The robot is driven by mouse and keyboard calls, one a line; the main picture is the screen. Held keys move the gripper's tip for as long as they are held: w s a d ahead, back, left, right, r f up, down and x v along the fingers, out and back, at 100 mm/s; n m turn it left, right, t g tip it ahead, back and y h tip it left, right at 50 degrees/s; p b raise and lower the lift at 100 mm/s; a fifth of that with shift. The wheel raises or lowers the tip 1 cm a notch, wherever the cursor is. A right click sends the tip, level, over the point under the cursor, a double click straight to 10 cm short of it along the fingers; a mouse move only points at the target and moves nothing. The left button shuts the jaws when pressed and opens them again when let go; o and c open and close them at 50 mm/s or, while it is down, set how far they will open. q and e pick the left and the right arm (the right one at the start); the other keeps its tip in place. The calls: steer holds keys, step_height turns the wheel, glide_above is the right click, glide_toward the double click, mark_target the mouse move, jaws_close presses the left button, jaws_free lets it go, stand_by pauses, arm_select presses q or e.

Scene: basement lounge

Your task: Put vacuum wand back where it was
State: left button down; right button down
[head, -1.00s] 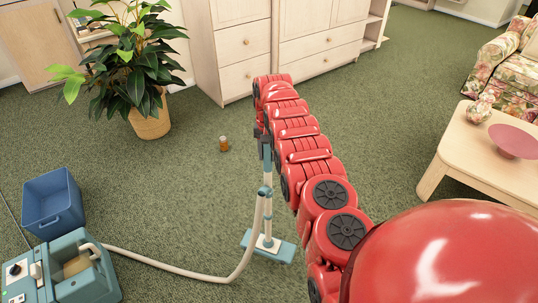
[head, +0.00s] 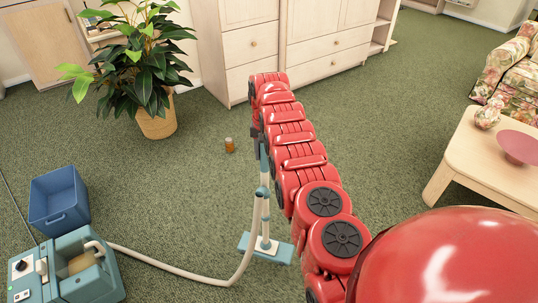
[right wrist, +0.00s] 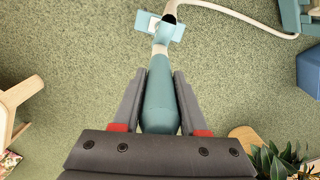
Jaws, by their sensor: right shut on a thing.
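The vacuum wand (head: 264,205) stands nearly upright, with its teal floor head (head: 265,247) low at the carpet; whether it touches cannot be told. My right gripper (head: 258,140) is shut on the wand's teal upper handle; the red arm partly hides the grip. In the right wrist view, the dark fingers (right wrist: 160,85) lie on both sides of the teal handle (right wrist: 160,105). A pale hose (head: 185,272) runs from the wand to the teal vacuum body (head: 72,268) at lower left. My left gripper is out of view.
A blue bin (head: 58,200) stands behind the vacuum body. Pale cabinets (head: 235,52) are at the back. A wooden table (head: 470,165) is at right. Carpet between is clear.

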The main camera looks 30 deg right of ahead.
steer(key=w+a+r+n, duration=0.2)
steer(key=a+r+n, duration=0.1)
steer(key=a+r, duration=0.2)
steer(key=shift+a+r, duration=0.15)
steer(key=shift+a, duration=1.25)
steer(key=shift+w+a+r, duration=0.1)
steer(key=shift+w, duration=0.05)
